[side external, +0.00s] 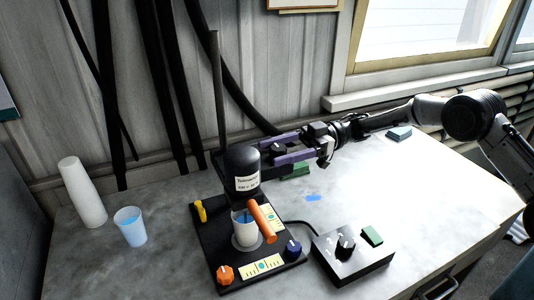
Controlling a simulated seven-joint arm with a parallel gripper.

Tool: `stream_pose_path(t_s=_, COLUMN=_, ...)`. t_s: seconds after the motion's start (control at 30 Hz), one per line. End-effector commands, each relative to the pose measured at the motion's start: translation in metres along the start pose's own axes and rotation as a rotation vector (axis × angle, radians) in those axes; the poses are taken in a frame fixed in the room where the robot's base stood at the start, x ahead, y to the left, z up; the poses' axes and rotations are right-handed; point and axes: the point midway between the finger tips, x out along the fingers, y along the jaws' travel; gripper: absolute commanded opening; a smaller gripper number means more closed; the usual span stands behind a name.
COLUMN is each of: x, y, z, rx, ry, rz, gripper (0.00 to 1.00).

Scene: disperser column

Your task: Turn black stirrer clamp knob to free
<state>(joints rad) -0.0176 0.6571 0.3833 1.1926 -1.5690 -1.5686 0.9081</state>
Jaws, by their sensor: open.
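The disperser column has a black motor head (243,170) with a white label, beside an upright grey rod (215,85). A black knob (277,148), which looks like the stirrer clamp knob, sits just behind and right of the head. My gripper (269,151) reaches in from the right with two purple fingers. The fingers are open, one on the far side and one on the near side of the knob. I cannot tell whether either finger touches it. The knob's marking is too small to read.
A black base plate (213,248) carries a white beaker, an orange handle (263,222) and coloured knobs. A control box (372,262) stands right of it. Stacked cups (82,192) and a cup of blue liquid (131,230) stand left. The table's right side is mostly clear.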

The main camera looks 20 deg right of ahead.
Motion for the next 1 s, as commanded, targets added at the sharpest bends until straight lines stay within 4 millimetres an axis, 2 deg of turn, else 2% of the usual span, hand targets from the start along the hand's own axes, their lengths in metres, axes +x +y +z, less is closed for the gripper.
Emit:
stream_pose_path(t_s=0.1, x=-0.028, y=0.001, z=0.000, rx=0.000, ry=0.000, rz=0.004, gripper=0.73)
stream_pose_path(t_s=0.3, x=-0.071, y=0.001, z=0.000, rx=0.000, ry=0.000, rz=0.003, gripper=0.73)
stream_pose_path(t_s=0.5, x=-0.099, y=0.001, z=0.000, rx=0.000, ry=0.000, rz=0.002, gripper=0.73)
stream_pose_path(t_s=0.7, x=-0.108, y=0.000, z=0.000, rx=0.000, ry=0.000, rz=-0.001, gripper=0.73)
stream_pose_path(t_s=1.0, x=-0.107, y=0.000, z=0.000, rx=0.000, ry=0.000, rz=-0.003, gripper=0.73)
